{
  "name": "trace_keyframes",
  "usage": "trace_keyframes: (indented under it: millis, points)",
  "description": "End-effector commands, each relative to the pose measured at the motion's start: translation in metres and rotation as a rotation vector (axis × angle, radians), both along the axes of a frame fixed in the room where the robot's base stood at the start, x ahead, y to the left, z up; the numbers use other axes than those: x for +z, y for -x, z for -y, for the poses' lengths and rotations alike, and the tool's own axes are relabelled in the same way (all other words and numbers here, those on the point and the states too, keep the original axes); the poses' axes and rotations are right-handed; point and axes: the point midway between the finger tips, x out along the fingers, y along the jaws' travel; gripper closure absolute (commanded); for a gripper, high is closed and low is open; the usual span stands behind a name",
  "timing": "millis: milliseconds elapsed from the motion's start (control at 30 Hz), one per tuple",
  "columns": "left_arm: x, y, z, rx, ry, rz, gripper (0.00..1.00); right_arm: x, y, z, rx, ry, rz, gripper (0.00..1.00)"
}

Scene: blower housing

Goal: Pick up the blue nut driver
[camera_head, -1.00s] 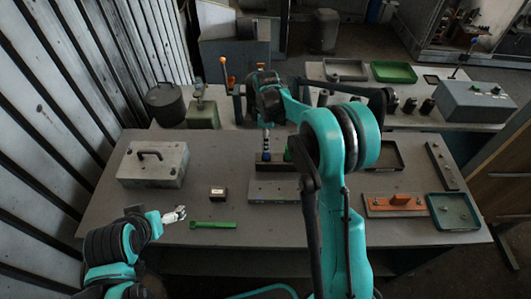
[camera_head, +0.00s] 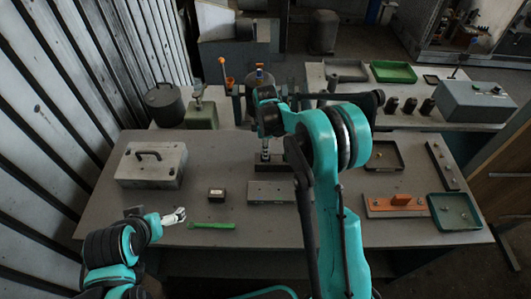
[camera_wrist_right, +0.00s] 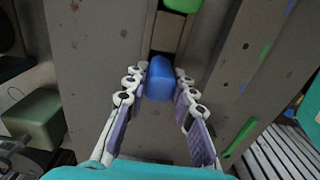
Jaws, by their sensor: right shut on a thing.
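The blue nut driver shows as a blue handle (camera_wrist_right: 158,80) in the right wrist view, between the fingertips of my right gripper (camera_wrist_right: 162,72). That gripper is shut on the handle. In the head view my right gripper (camera_head: 265,154) is low over the dark rack (camera_head: 268,168) at the middle of the table, and the blue handle cannot be made out there. I cannot tell whether the driver still sits in the rack. My left gripper (camera_head: 177,217) is over the table's front left, away from the driver; its fingers are too small to judge.
A green handle (camera_wrist_right: 182,4) stands close beyond the blue one. A grey case (camera_head: 152,165) is at left, an orange piece (camera_head: 396,206) and green tray (camera_head: 453,211) at right.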

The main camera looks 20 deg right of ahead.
Motion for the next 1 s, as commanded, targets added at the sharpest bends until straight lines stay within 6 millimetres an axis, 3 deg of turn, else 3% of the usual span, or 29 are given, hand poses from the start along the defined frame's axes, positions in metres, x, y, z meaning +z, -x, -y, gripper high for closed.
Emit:
trace_keyframes:
  millis: [167,633,1000]
  points:
    - [0.001,0.0,0.0,0.0,0.0,0.0,0.0,0.006,0.0,0.0,0.0,0.0,0.0,1.0]
    - [0.016,0.0,0.0,0.0,0.0,0.0,0.0,0.09,0.0,0.0,0.0,0.0,0.0,1.0]
    - [0.017,0.0,0.0,0.0,0.0,0.0,0.0,0.1,0.0,0.0,0.0,0.0,0.0,1.0]
